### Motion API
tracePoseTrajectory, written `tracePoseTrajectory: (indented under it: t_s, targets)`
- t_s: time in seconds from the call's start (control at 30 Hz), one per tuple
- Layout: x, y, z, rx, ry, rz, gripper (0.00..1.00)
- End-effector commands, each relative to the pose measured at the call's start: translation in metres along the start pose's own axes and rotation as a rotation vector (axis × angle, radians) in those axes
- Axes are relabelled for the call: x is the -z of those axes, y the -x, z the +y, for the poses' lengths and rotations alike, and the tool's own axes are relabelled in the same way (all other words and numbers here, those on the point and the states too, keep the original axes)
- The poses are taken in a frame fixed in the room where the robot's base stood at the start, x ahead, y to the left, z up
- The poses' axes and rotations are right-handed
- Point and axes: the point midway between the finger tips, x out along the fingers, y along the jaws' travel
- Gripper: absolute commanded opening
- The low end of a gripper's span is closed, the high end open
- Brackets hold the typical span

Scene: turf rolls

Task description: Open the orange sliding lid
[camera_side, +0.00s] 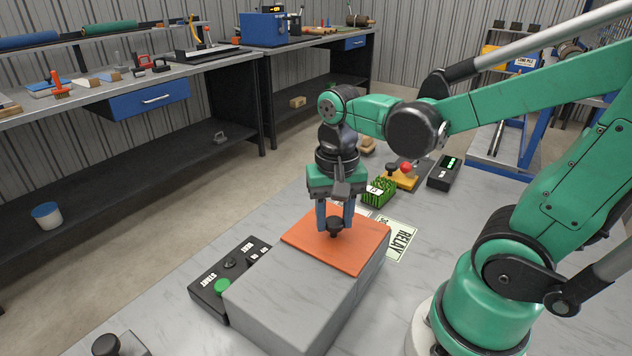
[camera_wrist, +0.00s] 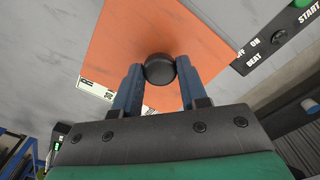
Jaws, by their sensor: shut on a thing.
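The orange sliding lid (camera_side: 352,250) lies flat on top of a grey box (camera_side: 290,308), at the box's far end in the side view. The near part of the box top is plain grey. A round black knob (camera_side: 334,226) stands on the lid. My gripper (camera_side: 335,222) points down over the lid with its blue fingers on either side of the knob, shut on it. In the wrist view the knob (camera_wrist: 159,69) sits between the fingertips, with the orange lid (camera_wrist: 150,30) around it. Whether the box is open under the lid is hidden.
A black control panel (camera_side: 228,275) with a green START button stands left of the box. A RELAY label (camera_side: 396,240) lies at its right. Behind are a green turf piece (camera_side: 378,191), a yellow block with a red ball knob (camera_side: 404,177) and a dark box (camera_side: 444,172).

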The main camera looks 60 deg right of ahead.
Motion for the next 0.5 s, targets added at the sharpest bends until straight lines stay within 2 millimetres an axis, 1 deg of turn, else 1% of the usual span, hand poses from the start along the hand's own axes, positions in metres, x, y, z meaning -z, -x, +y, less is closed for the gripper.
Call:
tracePoseTrajectory:
  t_s: [0.17, 0.27, 0.37, 0.5]
  targets:
    - [0.0, 0.0, 0.0, -0.001, 0.0, -0.001, 0.0]
    - [-0.004, 0.0, -0.005, -0.001, 0.003, -0.001, 0.0]
    - [-0.015, 0.0, -0.016, -0.001, 0.008, -0.001, 0.0]
    - [-0.037, 0.0, -0.039, -0.001, 0.013, 0.0, 0.0]
